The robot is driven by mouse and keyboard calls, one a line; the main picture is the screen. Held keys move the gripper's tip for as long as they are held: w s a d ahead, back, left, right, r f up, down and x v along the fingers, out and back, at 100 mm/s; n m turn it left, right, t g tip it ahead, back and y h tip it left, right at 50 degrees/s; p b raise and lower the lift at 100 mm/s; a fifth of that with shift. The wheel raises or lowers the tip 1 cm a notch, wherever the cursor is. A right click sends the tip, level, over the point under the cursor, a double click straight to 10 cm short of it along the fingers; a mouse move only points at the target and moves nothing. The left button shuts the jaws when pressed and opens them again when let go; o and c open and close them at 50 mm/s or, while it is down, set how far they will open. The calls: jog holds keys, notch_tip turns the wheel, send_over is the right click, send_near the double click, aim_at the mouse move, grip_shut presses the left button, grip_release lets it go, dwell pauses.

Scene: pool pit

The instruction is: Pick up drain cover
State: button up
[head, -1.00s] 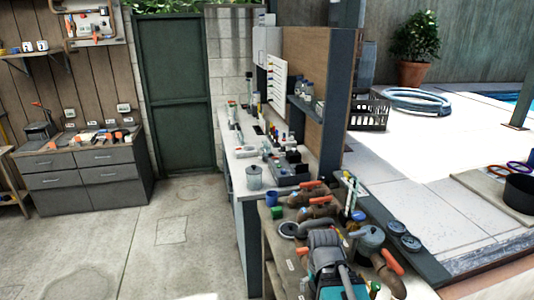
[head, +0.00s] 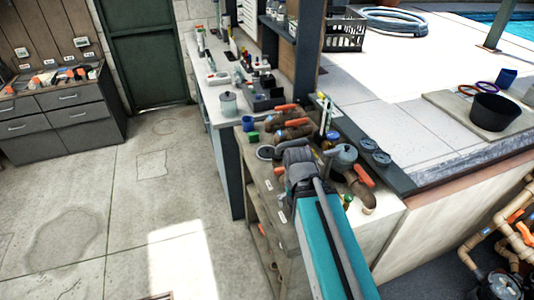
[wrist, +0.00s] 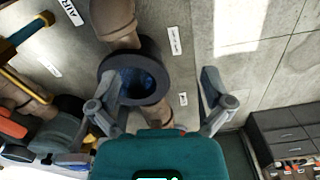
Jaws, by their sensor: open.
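Two round grey discs (head: 375,151) lie side by side on the dark ledge behind the bench. A dark round ring with a paler middle (head: 265,152) lies at the bench's left edge. I cannot tell for sure which one is the drain cover. My gripper (wrist: 158,80) is open and empty, pointing down over the bench. In the wrist view, a dark collar with a blue opening (wrist: 151,70) shows between the fingers, nearer the left one, with brown pipe beside it. My arm hides part of the bench in the head view.
A white counter with jars stands behind. A black pot (head: 493,112) stands on the deck at right. The concrete floor at left is clear.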

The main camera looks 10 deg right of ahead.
jog(key=shift+r, duration=0.1)
jog(key=c, duration=0.3)
jog(key=shift+r+p, duration=0.2)
jog(key=shift+p, duration=0.15)
jog(key=shift+c, duration=0.5)
notch_tip(320, 180, up, 4)
jog(key=p, duration=0.4)
jog(key=shift+r, duration=0.25)
jog(key=shift+c, duration=1)
jog(key=shift+d, duration=0.15)
